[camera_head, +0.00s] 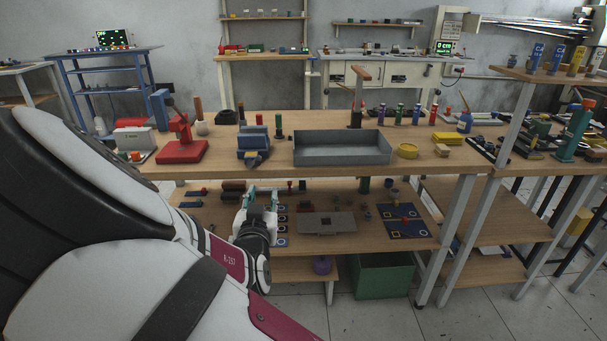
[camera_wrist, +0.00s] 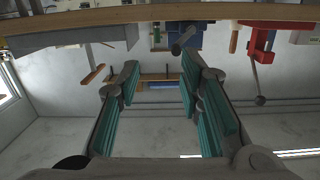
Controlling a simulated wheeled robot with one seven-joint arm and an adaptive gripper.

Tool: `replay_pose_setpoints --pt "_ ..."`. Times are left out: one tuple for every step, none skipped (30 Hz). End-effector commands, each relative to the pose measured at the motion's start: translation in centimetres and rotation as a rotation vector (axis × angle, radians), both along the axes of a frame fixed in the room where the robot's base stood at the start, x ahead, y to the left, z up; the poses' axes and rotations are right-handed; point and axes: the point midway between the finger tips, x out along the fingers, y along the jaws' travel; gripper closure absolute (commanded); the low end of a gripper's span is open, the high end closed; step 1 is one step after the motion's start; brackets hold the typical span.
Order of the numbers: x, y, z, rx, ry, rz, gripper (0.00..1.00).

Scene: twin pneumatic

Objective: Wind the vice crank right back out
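The blue vice (camera_head: 252,138) stands near the front edge of the upper bench top, between the red press and the grey tray. Its dark crank (camera_head: 256,160) points out over the front edge. In the wrist view, which is upside down, the vice (camera_wrist: 170,28) shows at the top middle with the dark crank (camera_wrist: 183,40) beyond my fingertips. My gripper (camera_head: 262,196) is in front of the bench, below the level of the top and under the vice. In the wrist view its teal fingers (camera_wrist: 157,72) are spread apart with nothing between them, clear of the crank.
The red press (camera_head: 181,150) with a lever stands left of the vice. The grey tray (camera_head: 342,158) is close on the right. The bench top (camera_head: 225,167) overhangs a lower shelf (camera_head: 380,232) holding small parts. A green bin (camera_head: 382,277) stands on the floor.

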Motion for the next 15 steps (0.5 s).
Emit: replay_pose_setpoints --pt "-0.1 -0.3 0.3 0.011 0.022 -0.006 0.66" --pt "-0.1 -0.6 0.5 0.019 0.037 -0.011 0.66" --pt "-0.1 -0.9 0.5 0.029 0.060 -0.016 0.66" --pt "-0.1 -1.2 0.6 0.036 0.074 -0.020 0.66" --pt "-0.1 -1.5 0.7 0.044 0.091 -0.025 0.66" --pt "-0.2 -1.7 0.8 0.052 0.111 -0.030 0.66" --pt "-0.2 -2.1 1.0 0.063 0.131 -0.035 0.66" --pt "-0.3 -2.5 1.1 0.072 0.151 -0.040 0.66" --pt "-0.5 -2.8 1.4 0.087 0.178 -0.044 0.66" --pt "-0.6 -3.1 1.5 0.097 0.198 -0.048 0.66" --pt "-0.7 -3.3 1.7 0.106 0.217 -0.050 0.66" --pt "-0.8 -3.7 1.9 0.119 0.242 -0.054 0.66" --pt "-1.0 -4.0 2.1 0.128 0.262 -0.056 0.66" --pt "-1.2 -4.2 2.4 0.139 0.281 -0.056 0.66" --pt "-1.4 -4.5 2.7 0.151 0.306 -0.058 0.66"
